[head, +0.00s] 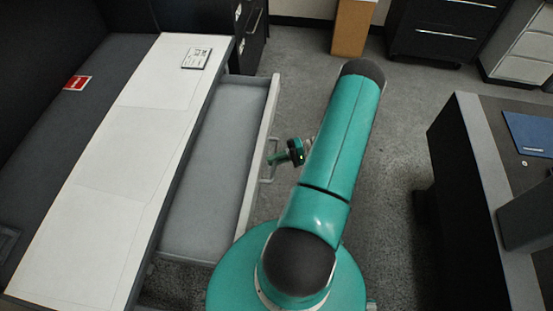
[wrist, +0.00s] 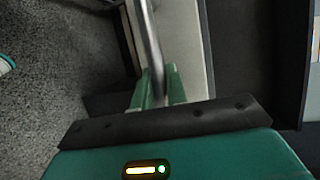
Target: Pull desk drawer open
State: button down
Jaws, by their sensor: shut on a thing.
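The desk (head: 112,180) with a white top stands at the left in the head view. Its drawer (head: 205,175) is pulled out, showing a bare grey inside floor. The drawer's pale front carries a bar handle (head: 268,160) facing my arm. My gripper (head: 272,159) is at the handle, partly hidden by my own arm. In the wrist view my green fingers (wrist: 158,90) are closed around the metal bar handle (wrist: 150,40). The pale drawer front (wrist: 186,45) shows just behind the bar.
Dark cabinets (head: 440,30) and a wooden box (head: 352,27) stand at the back. Another desk (head: 480,170) with a blue folder (head: 530,133) is at the right. Carpet floor (head: 395,130) between the desks is clear. A small card (head: 196,58) lies on the white top.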

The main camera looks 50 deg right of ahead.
jog(key=c, duration=1.4)
grip_release()
jog(key=shift+d, duration=0.15)
jog(key=v, duration=1.3)
jog(key=shift+s+d, duration=0.15)
jog(key=shift+d, duration=0.1)
jog(key=shift+r, duration=0.15)
